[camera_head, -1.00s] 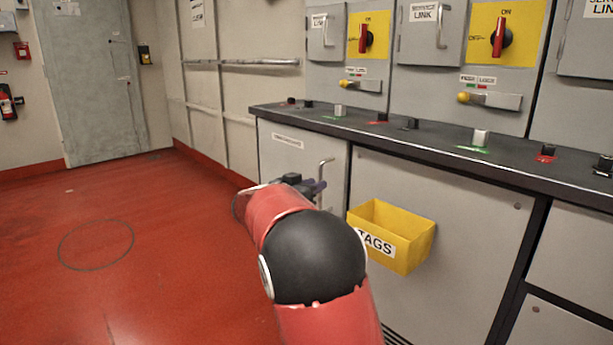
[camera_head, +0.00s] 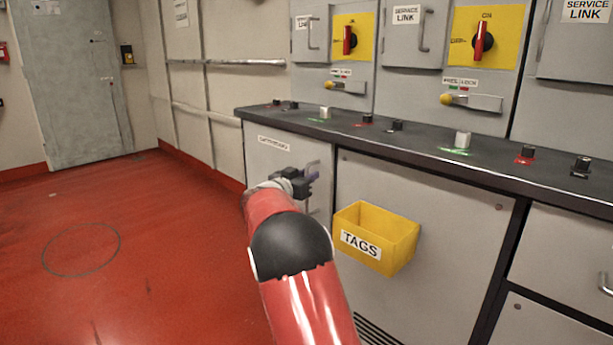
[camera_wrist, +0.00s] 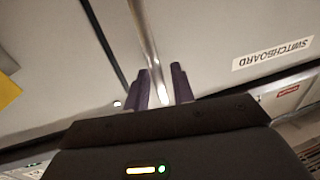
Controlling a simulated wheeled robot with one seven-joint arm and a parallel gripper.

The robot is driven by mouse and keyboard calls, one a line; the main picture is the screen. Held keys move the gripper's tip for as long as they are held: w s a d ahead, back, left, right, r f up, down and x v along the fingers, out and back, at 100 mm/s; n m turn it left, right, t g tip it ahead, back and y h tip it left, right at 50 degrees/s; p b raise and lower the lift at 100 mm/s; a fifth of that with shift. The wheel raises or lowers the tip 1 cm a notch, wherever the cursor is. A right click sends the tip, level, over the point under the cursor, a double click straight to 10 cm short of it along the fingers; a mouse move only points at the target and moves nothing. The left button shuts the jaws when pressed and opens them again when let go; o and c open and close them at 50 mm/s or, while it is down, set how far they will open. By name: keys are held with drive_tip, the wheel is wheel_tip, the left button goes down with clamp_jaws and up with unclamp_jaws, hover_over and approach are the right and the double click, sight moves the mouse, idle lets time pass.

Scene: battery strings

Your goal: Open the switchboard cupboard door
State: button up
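The switchboard cupboard door (camera_head: 258,165) is a grey panel under the dark counter and looks closed. Its label (camera_head: 274,143) is in the head view, and the SWITCHBOARD label also shows in the wrist view (camera_wrist: 272,54). My gripper (camera_head: 313,171) is at the door's handle side, covering most of the handle in the head view. In the wrist view, the metal bar handle (camera_wrist: 148,38) runs down between the two purple fingers of my gripper (camera_wrist: 161,88). The fingers are apart, with a gap visible beside the bar.
A yellow TAGS box (camera_head: 400,243) is fixed to the neighbouring grey panel, right of my arm. The counter (camera_head: 400,150) overhangs above, with switch panels behind it. The red floor (camera_head: 130,270) to the left is clear.

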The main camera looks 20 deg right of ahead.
drive_tip(key=shift+c, duration=0.3)
clamp_jaws()
